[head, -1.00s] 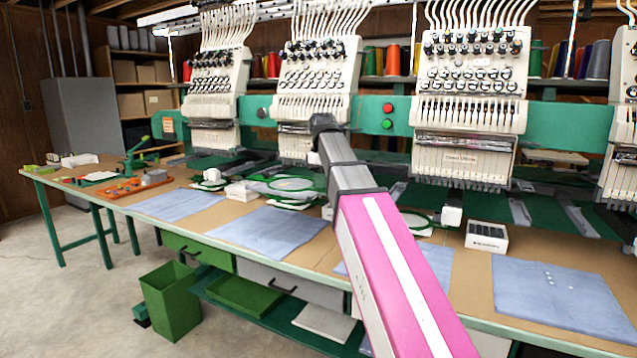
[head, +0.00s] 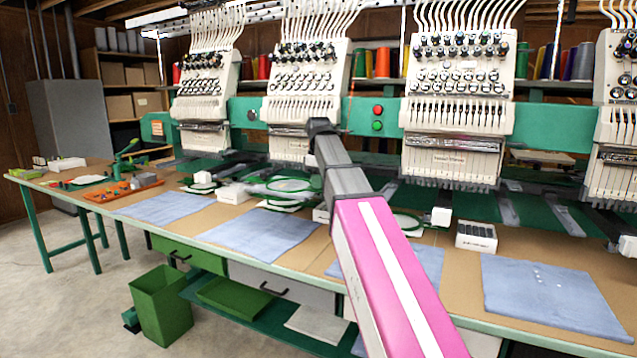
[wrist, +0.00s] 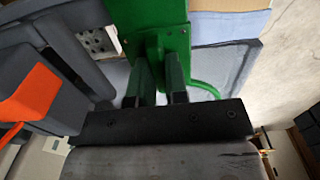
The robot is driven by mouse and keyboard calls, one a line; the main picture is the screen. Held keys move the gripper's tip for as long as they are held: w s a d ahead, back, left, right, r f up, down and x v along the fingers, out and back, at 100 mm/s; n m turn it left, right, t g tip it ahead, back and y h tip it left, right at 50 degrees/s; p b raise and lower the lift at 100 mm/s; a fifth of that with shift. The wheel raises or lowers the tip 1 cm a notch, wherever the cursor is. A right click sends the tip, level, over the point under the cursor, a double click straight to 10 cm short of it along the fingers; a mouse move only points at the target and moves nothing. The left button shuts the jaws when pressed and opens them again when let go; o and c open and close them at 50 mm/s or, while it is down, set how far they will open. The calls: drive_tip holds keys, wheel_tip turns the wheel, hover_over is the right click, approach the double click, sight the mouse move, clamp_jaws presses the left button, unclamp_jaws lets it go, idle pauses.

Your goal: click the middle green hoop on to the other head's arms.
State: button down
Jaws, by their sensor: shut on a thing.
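My gripper (wrist: 160,78) shows in the wrist view, its two dark fingers reaching up from a black bar. It is shut on a flat green piece, which I take to be part of the green hoop (wrist: 170,32). A curved green rim (wrist: 207,86) shows to its right. In the head view my pink and grey arm hides the gripper. A green hoop (head: 291,184) lies left of my arm, in front of the second head (head: 305,95). Another green hoop (head: 407,222) shows right of my arm, below the third head (head: 458,100). I cannot tell whether the held hoop touches any arms.
Blue cloths (head: 253,232) lie along the table's front. A small white box (head: 476,236) stands right of my arm, and an orange tray (head: 124,189) lies at the far left. In the wrist view, grey parts and an orange piece (wrist: 28,92) lie close on the left.

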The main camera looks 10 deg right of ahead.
idle(0.3)
drive_tip(key=c, duration=1.1)
unclamp_jaws()
drive_tip(key=shift+o, duration=0.2)
